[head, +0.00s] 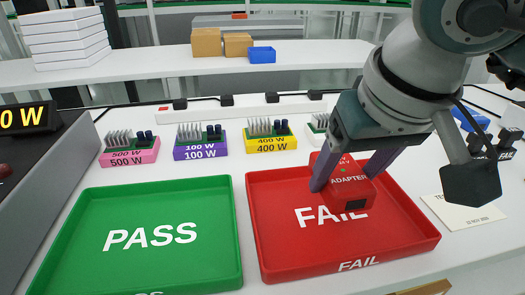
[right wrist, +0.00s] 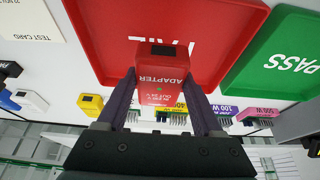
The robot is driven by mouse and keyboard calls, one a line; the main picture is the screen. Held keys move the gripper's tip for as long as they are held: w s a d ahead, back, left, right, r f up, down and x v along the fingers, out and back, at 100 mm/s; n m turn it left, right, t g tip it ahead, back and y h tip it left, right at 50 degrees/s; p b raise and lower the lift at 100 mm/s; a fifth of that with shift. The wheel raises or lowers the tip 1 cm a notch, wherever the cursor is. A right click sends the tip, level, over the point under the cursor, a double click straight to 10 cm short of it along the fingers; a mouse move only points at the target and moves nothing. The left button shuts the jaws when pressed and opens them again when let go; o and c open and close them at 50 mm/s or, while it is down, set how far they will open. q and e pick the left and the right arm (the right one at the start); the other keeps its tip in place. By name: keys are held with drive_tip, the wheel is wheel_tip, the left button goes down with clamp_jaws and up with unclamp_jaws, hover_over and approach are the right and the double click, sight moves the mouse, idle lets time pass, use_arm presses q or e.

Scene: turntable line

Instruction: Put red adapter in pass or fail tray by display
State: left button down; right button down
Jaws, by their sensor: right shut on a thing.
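My right gripper (head: 345,177) is shut on the red adapter (head: 350,197), a boxy piece with white ADAPTER lettering and a dark socket. It is over the red FAIL tray (head: 405,245) and covers part of the floor lettering. In the right wrist view the adapter (right wrist: 160,72) sits between the two fingers of the gripper (right wrist: 160,84). I cannot tell whether its underside touches the tray floor. The green PASS tray (head: 135,265) is empty, to the left. The display (head: 28,118) at the left edge is cut off, showing "0 W" in yellow. My left gripper is out of view.
Behind the trays stand pink 500 W (head: 130,158), purple 100 W (head: 200,152) and yellow 400 W (head: 270,144) blocks, below a white power strip (head: 240,111). A test card (head: 462,212) lies right of the FAIL tray. Cardboard boxes (head: 207,42) stand on the back table.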

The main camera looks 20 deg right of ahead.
sight(334, 220)
drive_tip(key=shift+f+b, duration=0.45)
drive_tip(key=shift+f, duration=1.8)
drive_tip(key=shift+f, duration=0.1)
drive_tip(key=c, duration=0.5)
unclamp_jaws()
drive_tip(key=shift+f, duration=0.1)
drive_tip(key=o, duration=0.5)
drive_tip(key=shift+c, duration=0.2)
